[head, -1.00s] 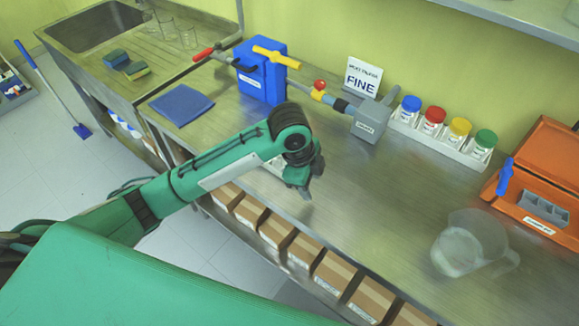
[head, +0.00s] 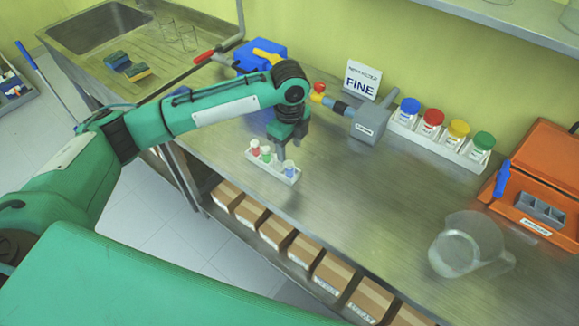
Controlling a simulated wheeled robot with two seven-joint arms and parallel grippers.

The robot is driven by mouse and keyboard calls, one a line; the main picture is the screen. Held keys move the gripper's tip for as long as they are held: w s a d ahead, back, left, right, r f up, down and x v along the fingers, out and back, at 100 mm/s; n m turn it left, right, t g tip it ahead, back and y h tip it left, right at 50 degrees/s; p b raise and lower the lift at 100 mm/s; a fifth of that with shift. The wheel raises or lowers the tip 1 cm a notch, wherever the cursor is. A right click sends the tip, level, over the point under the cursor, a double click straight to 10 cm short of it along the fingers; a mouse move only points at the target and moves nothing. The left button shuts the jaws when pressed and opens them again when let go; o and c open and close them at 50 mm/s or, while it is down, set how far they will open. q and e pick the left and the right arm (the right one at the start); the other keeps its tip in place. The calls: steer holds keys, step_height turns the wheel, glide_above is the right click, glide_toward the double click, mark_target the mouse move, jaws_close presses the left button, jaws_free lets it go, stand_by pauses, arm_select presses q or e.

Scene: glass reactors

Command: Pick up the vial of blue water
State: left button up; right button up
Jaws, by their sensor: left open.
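A small white rack (head: 268,168) stands on the steel bench and holds three small vials. The vial of blue water (head: 289,169) is at the rack's right end. The vial with red (head: 255,148) is at the left end, and the one with green (head: 266,155) is between them. My left gripper (head: 289,150) points down above the right part of the rack, close over the blue vial. It is open and holds nothing; whether a finger touches the vial, I cannot tell. My right gripper is not in view.
A grey device (head: 371,122) with a pipe and a blue box (head: 262,50) stand behind. A tray of several colour-capped jars (head: 432,122), an orange case (head: 540,180) and a clear jug (head: 466,245) are to the right. The bench middle is clear.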

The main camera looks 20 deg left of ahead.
mark_target(290, 163)
arm_select(q)
step_height(290, 163, down, 3)
steer(key=shift+r, duration=0.2)
step_height(290, 163, down, 4)
steer(key=p, duration=0.2)
steer(key=shift+s+p, duration=0.1)
steer(key=shift+p, duration=0.2)
steer(key=shift+f, duration=0.65)
steer(key=c, duration=1)
steer(key=shift+c, duration=0.2)
steer(key=shift+r, duration=0.15)
